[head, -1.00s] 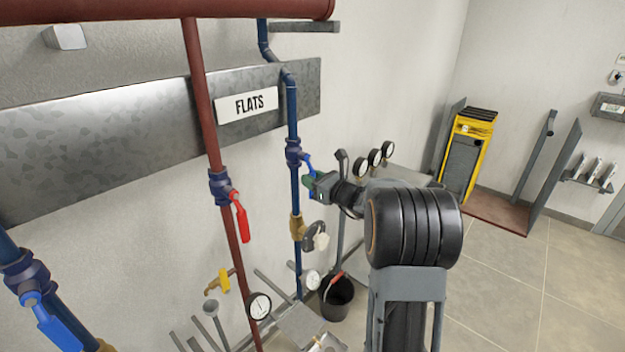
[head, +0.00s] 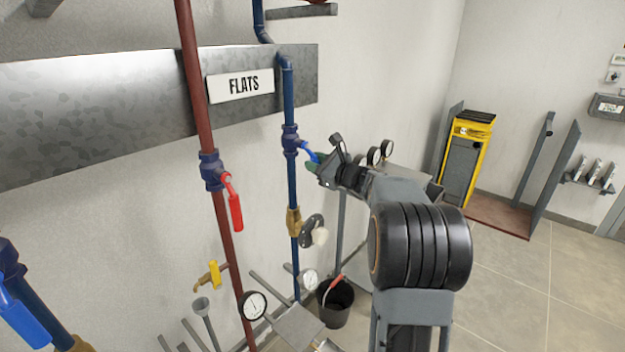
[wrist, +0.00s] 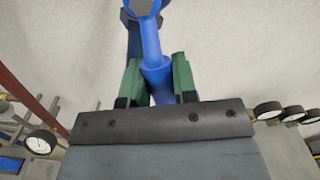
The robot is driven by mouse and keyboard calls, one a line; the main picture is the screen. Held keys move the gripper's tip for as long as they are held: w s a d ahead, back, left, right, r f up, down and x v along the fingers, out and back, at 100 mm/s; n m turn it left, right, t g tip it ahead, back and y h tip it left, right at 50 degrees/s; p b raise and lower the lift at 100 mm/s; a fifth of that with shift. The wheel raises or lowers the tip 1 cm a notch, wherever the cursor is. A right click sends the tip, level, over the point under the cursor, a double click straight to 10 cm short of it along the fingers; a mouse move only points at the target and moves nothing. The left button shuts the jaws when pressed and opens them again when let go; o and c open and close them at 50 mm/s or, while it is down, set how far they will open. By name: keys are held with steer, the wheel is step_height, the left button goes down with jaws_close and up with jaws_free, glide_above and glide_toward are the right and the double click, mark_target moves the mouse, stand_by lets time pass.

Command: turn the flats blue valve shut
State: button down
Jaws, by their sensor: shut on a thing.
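The flats blue valve (head: 290,138) sits on the vertical blue pipe (head: 291,190), just right of the FLATS sign (head: 240,86). Its bright blue lever (head: 309,152) sticks out to the right and slopes down, away from the pipe line. My gripper (head: 315,164) is at the lever's outer end. In the wrist view the green fingertips of my gripper (wrist: 158,80) stand on both sides of the blue lever (wrist: 151,45) and are shut on it. The lever's tip is partly hidden between the fingers.
A red pipe (head: 201,110) with a red-handled valve (head: 233,205) runs to the left. Another blue-handled valve (head: 22,312) is at lower left. Below are a brass fitting (head: 293,222), gauges and a black bucket (head: 335,303). Open floor lies to the right.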

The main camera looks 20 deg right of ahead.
steer(key=n+b, duration=0.1)
steer(key=d+n+b, duration=0.1)
steer(key=n+b, duration=0.1)
steer(key=b, duration=0.1)
steer(key=shift+w+d+r+n, duration=0.25)
steer(key=shift+w+d+n, duration=0.05)
steer(key=shift+w+n, duration=0.1)
steer(key=n+b, duration=0.1)
steer(key=d+r+n+b, duration=0.1)
steer(key=shift+w+r+n, duration=0.1)
steer(key=shift+w+n, duration=0.05)
steer(key=shift+n, duration=0.25)
steer(key=r+n+b, duration=0.2)
steer(key=n, duration=0.1)
steer(key=shift+w+d+b, duration=0.15)
steer(key=shift+d+b, duration=0.1)
steer(key=shift+b, duration=0.1)
steer(key=shift+d+r+n+b, duration=0.1)
steer(key=shift+r+n+b, duration=0.3)
steer(key=shift+n, duration=0.45)
steer(key=shift+r+n+b, duration=0.25)
steer(key=shift+r+n, duration=0.25)
steer(key=shift+n, duration=0.35)
steer(key=shift+r, duration=0.1)
steer(key=c, duration=0.9)
jaws_free()
